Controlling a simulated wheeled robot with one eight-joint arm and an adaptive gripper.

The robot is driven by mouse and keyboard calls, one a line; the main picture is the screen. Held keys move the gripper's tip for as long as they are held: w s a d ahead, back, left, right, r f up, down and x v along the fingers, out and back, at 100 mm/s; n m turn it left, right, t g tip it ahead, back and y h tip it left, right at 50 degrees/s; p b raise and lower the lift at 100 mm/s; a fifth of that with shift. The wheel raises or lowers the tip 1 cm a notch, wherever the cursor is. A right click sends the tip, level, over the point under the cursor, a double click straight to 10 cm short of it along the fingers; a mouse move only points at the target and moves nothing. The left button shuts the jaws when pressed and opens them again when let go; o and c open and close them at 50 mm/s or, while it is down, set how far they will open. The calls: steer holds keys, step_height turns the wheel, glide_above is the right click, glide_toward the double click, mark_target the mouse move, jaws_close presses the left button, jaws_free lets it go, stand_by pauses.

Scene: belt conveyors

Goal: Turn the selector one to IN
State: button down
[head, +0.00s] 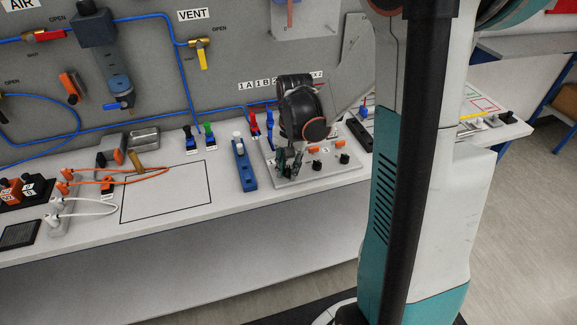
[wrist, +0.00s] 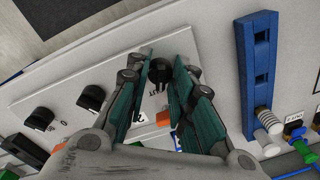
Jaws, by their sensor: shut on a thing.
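A light grey panel (head: 270,182) on the bench carries a row of black selector knobs. My gripper (head: 288,162) is lowered over the left end of this row, pointing down. In the wrist view my gripper (wrist: 166,68) has its teal fingers on either side of one black selector knob (wrist: 159,74) and is shut on it. The knob's setting is largely hidden by the fingers. Two more black selectors, the middle one (wrist: 91,98) and the far one (wrist: 40,118), stand free. Lettering beside the knobs is too small to read surely.
A blue rail (head: 243,165) with a white knob stands left of the panel. Orange blocks (head: 326,147) sit behind the selectors. Red and blue valves (head: 254,125) stand behind my gripper. The outlined area (head: 168,193) on the bench is clear.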

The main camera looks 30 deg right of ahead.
steer(key=n, duration=1)
steer(key=shift+n, duration=0.3)
stand_by(0.4)
steer(key=c, duration=1.4)
jaws_free()
steer(key=shift+o, duration=0.2)
step_height(320, 180, up, 12)
steer(key=shift+d, duration=0.45)
